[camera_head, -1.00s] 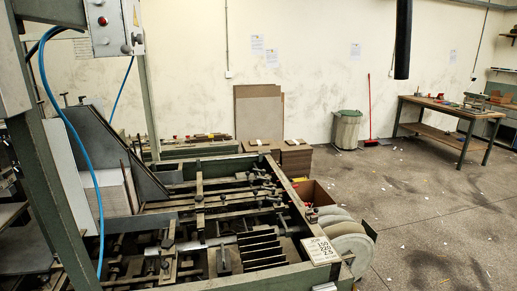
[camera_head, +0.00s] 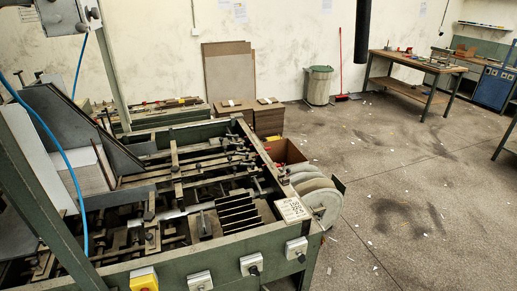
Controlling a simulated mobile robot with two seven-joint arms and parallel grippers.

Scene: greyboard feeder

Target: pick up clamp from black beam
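The feeder machine (camera_head: 180,249) fills the lower left, with a green-grey frame. Several dark bars and rods cross its open bed, with small clamp-like fittings (camera_head: 176,172) on them. I cannot tell which fitting is the clamp or which bar is the black beam. A dark vertical post (camera_head: 363,30) also hangs in from the top edge, with no clamp visible on it. Neither of my grippers is in view.
Switch boxes (camera_head: 252,264) and a yellow one (camera_head: 144,280) sit on the machine's front. Pale discs (camera_head: 318,195) stand at its right end. A bin (camera_head: 318,87), red broom (camera_head: 341,65) and workbench (camera_head: 420,64) stand behind. The floor at right is mostly clear, with scraps.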

